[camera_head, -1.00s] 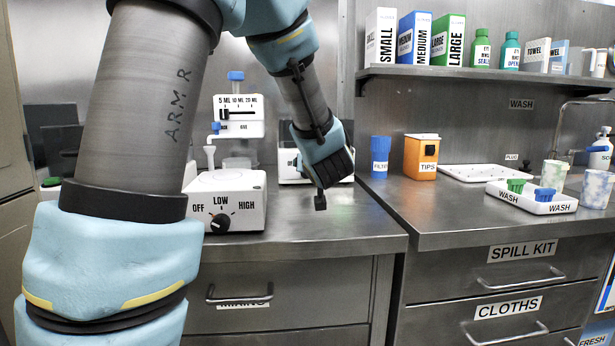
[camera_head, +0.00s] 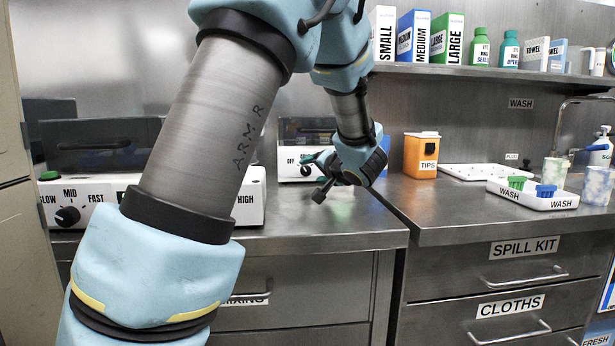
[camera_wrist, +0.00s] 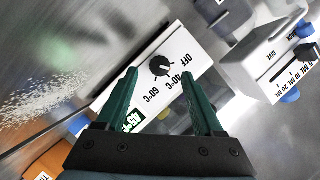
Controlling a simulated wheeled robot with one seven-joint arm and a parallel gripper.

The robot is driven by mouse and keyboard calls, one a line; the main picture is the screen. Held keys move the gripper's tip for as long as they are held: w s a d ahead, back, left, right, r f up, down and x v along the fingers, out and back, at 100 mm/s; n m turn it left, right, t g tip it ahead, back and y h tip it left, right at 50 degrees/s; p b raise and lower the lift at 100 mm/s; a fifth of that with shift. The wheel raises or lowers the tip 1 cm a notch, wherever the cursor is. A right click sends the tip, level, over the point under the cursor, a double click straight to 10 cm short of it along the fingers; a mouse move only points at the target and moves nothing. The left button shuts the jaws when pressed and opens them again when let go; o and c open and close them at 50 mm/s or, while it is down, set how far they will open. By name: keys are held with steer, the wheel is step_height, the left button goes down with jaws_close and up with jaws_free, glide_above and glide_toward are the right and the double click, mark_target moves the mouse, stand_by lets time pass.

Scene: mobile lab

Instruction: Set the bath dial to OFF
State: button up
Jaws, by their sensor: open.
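The bath is a white box (camera_head: 290,172) at the back of the left counter, partly hidden by my arm in the head view. Its black dial (camera_wrist: 160,67) shows clearly in the wrist view, beside the labels OFF, 40°C and 60°C. A small light mark on the knob seems to face 40°C, but this is hard to be sure of. My gripper (camera_wrist: 158,76) is open, its green fingers spread with the dial between their tips in the picture. I cannot tell how far the tips are from the knob. In the head view my gripper (camera_head: 318,168) is in front of the bath.
A white device with a SLOW, MID, FAST dial (camera_head: 67,216) stands at the left. Another device, marked HIGH (camera_head: 246,212), is mostly behind my arm. An orange TIPS box (camera_head: 421,156) and a wash tray (camera_head: 568,203) are on the right counter. The front counter (camera_head: 330,228) is clear.

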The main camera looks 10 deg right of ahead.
mark_target(306, 171)
steer(key=shift+b+x, duration=0.4)
steer(key=shift+x, duration=1.95)
jaws_close()
